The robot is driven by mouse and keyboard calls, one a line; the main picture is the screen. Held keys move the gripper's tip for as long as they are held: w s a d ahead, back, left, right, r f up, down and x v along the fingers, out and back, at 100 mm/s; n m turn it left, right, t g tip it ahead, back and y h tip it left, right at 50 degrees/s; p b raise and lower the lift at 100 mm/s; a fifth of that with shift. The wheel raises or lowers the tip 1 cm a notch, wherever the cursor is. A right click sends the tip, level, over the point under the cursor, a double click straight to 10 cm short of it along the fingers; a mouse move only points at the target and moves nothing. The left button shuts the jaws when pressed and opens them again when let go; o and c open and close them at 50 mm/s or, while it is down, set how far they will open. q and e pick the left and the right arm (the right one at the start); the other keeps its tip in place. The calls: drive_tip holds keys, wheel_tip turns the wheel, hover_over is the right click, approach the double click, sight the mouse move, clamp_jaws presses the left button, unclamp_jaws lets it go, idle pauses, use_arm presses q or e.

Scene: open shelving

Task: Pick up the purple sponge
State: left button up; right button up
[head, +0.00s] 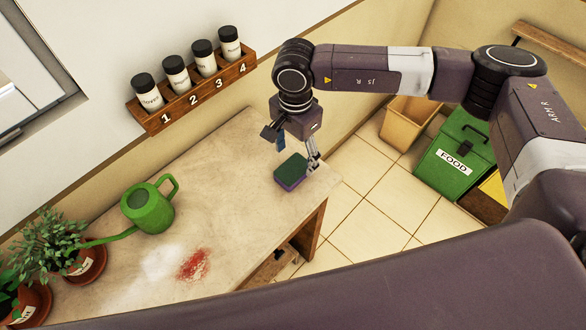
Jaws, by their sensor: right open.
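The purple sponge (290,173) lies on the table near its right end. Its top is dark green and its purple side shows along the lower edge. My right gripper (297,160) is open, with one finger at the sponge's right edge and the other behind its far left side. The fingertips are close to the sponge; I cannot tell whether they touch it. My left gripper is not in view.
A green watering can (148,208) and potted plants (84,262) stand at the table's left. White and red spills (192,265) mark the tabletop (235,190). A wall rack (195,97) holds several jars above the table. A green FOOD bin (455,155) stands on the floor.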

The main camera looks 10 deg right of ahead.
sight(293, 168)
drive_tip(key=f+p, duration=0.1)
drive_tip(key=f, duration=0.2)
drive_tip(key=f+p, duration=0.1)
drive_tip(key=shift+s+a+f+p, duration=0.15)
drive_tip(key=shift+a+p, duration=0.1)
drive_tip(key=shift+p, duration=0.1)
drive_tip(key=shift+f, duration=0.65)
drive_tip(key=c, duration=0.8)
